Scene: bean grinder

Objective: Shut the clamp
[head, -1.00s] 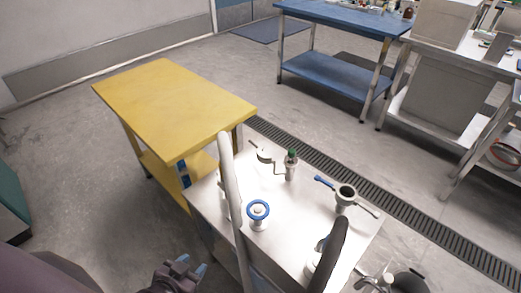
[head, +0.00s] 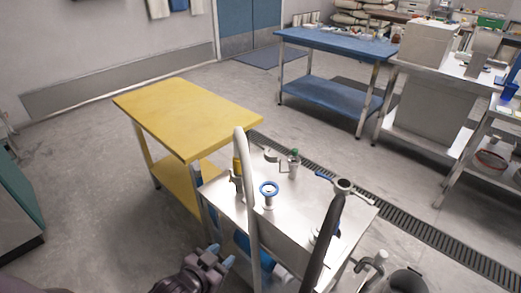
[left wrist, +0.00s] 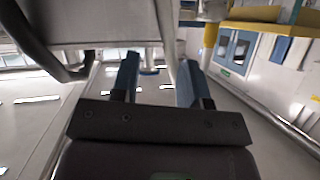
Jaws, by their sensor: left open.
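A steel-topped machine (head: 300,215) stands in the middle of the head view, with several fittings on it. I cannot tell which part is the clamp. My left gripper (head: 221,255) is open and empty, low and left of the machine. My right gripper is not in view.
A yellow table (head: 185,115) stands left of and behind the machine. A pale upright pipe (head: 245,190) and a dark one (head: 325,240) rise at the machine's front. A floor drain (head: 410,225) runs behind it. Open floor lies to the left.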

